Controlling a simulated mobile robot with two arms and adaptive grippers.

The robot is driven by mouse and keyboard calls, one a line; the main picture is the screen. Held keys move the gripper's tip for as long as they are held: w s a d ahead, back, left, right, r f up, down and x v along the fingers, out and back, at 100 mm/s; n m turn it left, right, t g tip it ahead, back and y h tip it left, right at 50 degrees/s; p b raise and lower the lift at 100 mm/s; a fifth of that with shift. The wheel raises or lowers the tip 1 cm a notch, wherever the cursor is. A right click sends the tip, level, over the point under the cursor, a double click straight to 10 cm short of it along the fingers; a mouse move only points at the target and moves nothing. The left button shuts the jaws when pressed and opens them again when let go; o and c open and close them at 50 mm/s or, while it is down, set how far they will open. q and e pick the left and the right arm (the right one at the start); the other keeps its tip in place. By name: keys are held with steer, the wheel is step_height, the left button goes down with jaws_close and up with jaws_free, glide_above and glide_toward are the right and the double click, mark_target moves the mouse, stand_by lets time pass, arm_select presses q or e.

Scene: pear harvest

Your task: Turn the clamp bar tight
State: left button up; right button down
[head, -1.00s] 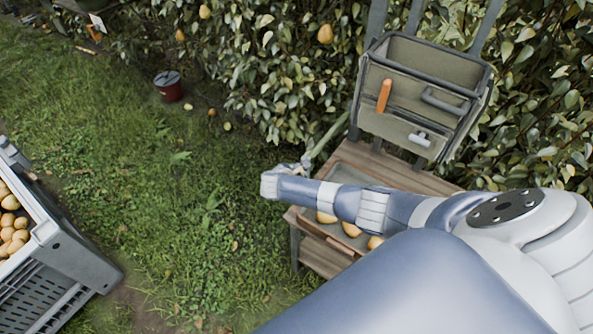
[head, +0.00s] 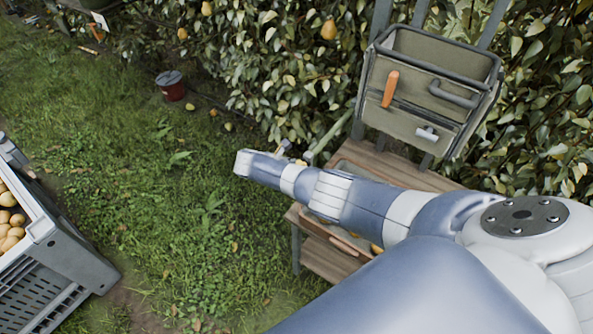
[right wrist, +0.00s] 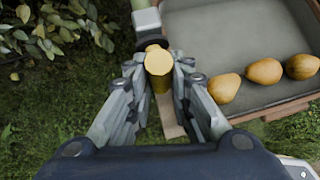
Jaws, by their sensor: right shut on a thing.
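The clamp bar (right wrist: 158,64) shows in the right wrist view as a short yellow bar with a round end facing the camera. It lies between the fingers of my right gripper (right wrist: 159,84), which is shut on it. A pale block with a dark collar (right wrist: 146,20) sits just beyond the bar, on a green pole. In the head view the green pole (head: 327,137) stands at the tray table's back left corner. There my right arm hides most of the gripper and the bar. My left gripper is in neither view.
A wooden table (head: 312,262) with a grey tray (right wrist: 240,38) holding pears stands beside the pole. A tool bag (head: 419,117) hangs behind it, before the leafy hedge.

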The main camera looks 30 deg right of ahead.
steer(key=shift+s+f, duration=0.1)
steer(key=shift+f, duration=0.05)
steer(key=c, duration=1.4)
jaws_free()
steer(key=shift+c, duration=0.2)
steer(key=v, duration=1.2)
